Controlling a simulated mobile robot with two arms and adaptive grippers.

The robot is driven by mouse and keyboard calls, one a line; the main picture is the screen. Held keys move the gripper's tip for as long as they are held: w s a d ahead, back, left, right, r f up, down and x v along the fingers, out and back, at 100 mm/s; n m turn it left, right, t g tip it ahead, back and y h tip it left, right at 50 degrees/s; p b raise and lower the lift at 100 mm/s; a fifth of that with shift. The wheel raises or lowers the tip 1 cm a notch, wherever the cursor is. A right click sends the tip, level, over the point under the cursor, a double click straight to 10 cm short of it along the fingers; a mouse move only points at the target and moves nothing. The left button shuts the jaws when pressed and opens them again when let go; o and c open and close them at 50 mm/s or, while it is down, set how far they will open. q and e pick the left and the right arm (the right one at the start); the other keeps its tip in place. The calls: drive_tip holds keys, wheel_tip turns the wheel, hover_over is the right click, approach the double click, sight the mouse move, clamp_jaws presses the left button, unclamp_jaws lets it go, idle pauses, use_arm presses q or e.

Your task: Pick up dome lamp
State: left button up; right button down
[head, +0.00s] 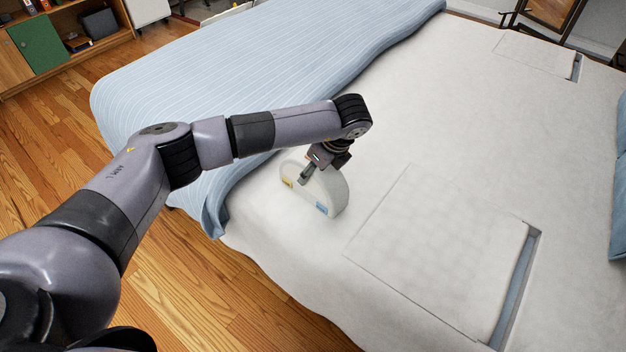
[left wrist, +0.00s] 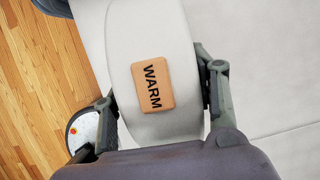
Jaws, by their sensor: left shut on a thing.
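The dome lamp (head: 338,197) is a white, half-round piece on the bed, with a yellow label and a blue label low on its side. In the left wrist view, the lamp's pale surface (left wrist: 165,35) carries an orange label reading "WARM" (left wrist: 153,84). My left gripper (head: 312,171) reaches down onto the lamp from above. In the left wrist view my gripper (left wrist: 158,95) has one finger on each side of the lamp and is shut on it. The head view shows the lamp at the white sheet; whether it touches the sheet is hard to tell. My right gripper is not in view.
The white bed (head: 270,265) has a blue striped blanket (head: 240,70) behind the lamp. A flat white pillow (head: 440,250) lies to the lamp's right, another (head: 535,52) farther back. Wooden floor (head: 190,275) shows at the left. A shelf (head: 75,60) stands at the back left.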

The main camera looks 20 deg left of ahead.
use_arm(q)
drive_tip(key=c, duration=0.8)
drive_tip(key=shift+r, duration=0.1)
drive_tip(key=shift+c, duration=0.3)
